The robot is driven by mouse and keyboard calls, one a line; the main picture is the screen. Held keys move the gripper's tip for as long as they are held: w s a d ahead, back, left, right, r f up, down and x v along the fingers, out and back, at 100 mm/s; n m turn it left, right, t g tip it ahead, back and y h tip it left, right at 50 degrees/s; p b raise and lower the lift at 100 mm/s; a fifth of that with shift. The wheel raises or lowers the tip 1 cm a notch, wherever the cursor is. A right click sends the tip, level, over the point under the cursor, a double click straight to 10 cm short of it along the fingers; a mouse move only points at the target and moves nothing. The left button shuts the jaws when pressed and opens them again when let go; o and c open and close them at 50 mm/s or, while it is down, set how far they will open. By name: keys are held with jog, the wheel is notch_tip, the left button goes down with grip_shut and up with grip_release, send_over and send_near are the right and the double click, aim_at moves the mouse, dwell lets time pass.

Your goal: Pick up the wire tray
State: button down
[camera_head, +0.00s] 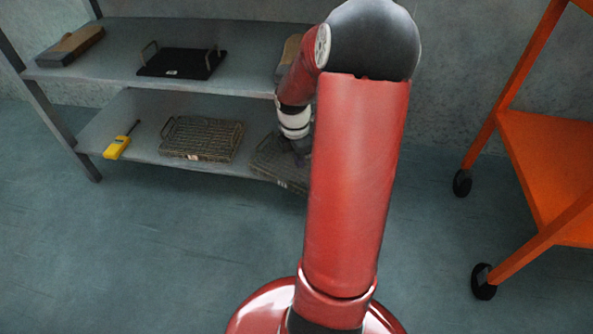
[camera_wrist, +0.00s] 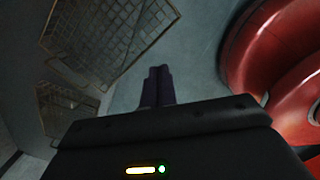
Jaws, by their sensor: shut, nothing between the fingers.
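Two wire trays are in the head view on the lower shelf: one (camera_head: 202,139) with raised end handles left of my arm, and another (camera_head: 272,163) at the right, partly hidden behind my arm. My gripper (camera_head: 302,154) is by the right tray; contact cannot be told. In the wrist view, my gripper (camera_wrist: 160,72) has its fingers together with nothing between them. A large wire tray (camera_wrist: 105,38) lies up and left of the fingertips there, and another mesh tray (camera_wrist: 64,110) is lower left. Both are apart from the fingers in the picture.
A yellow tool (camera_head: 116,147) lies at the left of the lower shelf (camera_head: 140,107). A black tray (camera_head: 180,63) and a brown-grey block (camera_head: 70,46) lie on the upper shelf (camera_head: 120,35), above my gripper. An orange cart (camera_head: 545,150) stands right. The floor between is clear.

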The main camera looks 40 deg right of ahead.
aim_at(305, 191)
jog(key=d+f+b, duration=0.1)
jog(key=f, duration=0.4)
jog(key=d+f+n+b, duration=0.1)
jog(key=f, duration=0.4)
jog(key=d+f+n+y+b, duration=0.1)
jog(key=d+f, duration=0.1)
jog(key=f, duration=0.3)
jog(key=shift+s, duration=0.25)
jog(key=shift+a+r+n+p, duration=0.2)
jog(key=shift+a+n+p, duration=0.1)
jog(key=shift+a+p, duration=0.4)
jog(key=shift+a+f, duration=0.15)
jog(key=shift+a, duration=0.05)
